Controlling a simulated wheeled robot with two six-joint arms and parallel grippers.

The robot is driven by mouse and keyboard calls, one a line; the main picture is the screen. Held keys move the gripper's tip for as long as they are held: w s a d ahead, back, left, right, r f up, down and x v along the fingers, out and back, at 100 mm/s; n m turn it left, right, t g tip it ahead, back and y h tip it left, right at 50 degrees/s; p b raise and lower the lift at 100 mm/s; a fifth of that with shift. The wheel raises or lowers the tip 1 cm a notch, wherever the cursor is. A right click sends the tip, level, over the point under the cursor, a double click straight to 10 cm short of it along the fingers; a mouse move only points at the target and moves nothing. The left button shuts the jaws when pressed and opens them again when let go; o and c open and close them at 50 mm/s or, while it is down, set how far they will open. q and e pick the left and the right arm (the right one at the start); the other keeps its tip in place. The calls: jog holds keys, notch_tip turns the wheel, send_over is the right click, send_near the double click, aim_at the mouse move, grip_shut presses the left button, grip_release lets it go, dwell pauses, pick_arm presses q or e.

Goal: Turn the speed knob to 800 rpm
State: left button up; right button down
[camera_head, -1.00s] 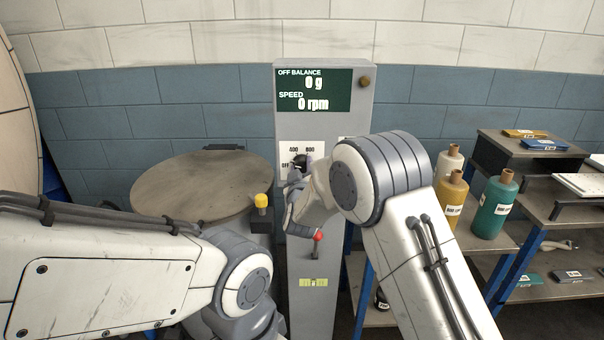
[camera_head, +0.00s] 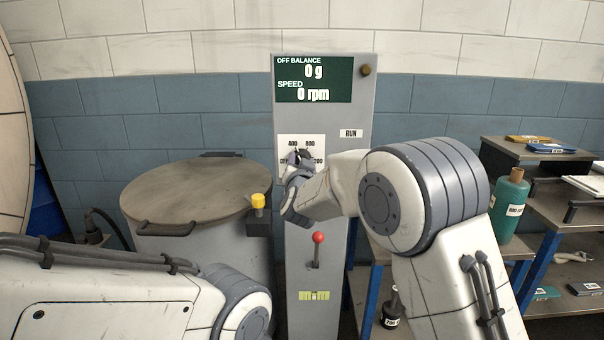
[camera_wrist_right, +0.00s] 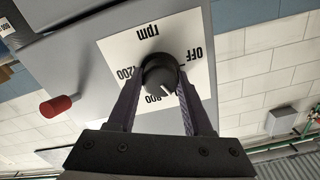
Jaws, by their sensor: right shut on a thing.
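The dark speed knob (camera_wrist_right: 160,75) sits on a white rpm dial plate (camera_wrist_right: 112,48), seen upside down in the right wrist view. My right gripper (camera_wrist_right: 159,88) is shut on the knob, one finger on each side. The knob's white mark points toward the picture's bottom, slightly right of the 800 label. OFF and 1200 are readable; 400 is hidden there but shows in the head view. There my right gripper (camera_head: 298,160) covers most of the knob. The display (camera_head: 314,80) reads 0 g and 0 rpm. My left gripper is out of view.
Below the dial on the grey panel (camera_head: 361,200) is a red-knobbed lever (camera_head: 318,238). A RUN label (camera_head: 351,133) is beside the dial. A round lidded drum (camera_head: 190,190) and a yellow knob (camera_head: 258,200) stand left. A green bottle (camera_head: 508,205) stands on shelving at right.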

jog(key=m+b, duration=0.8)
jog(key=m, duration=0.2)
jog(key=shift+f+b, duration=0.15)
jog(key=shift+b, duration=0.15)
jog(key=shift+m, duration=0.3)
jog(key=shift+c, duration=1.5)
grip_release()
jog(key=s, duration=1)
jog(key=shift+s+b, duration=0.25)
jog(key=shift+b, duration=0.05)
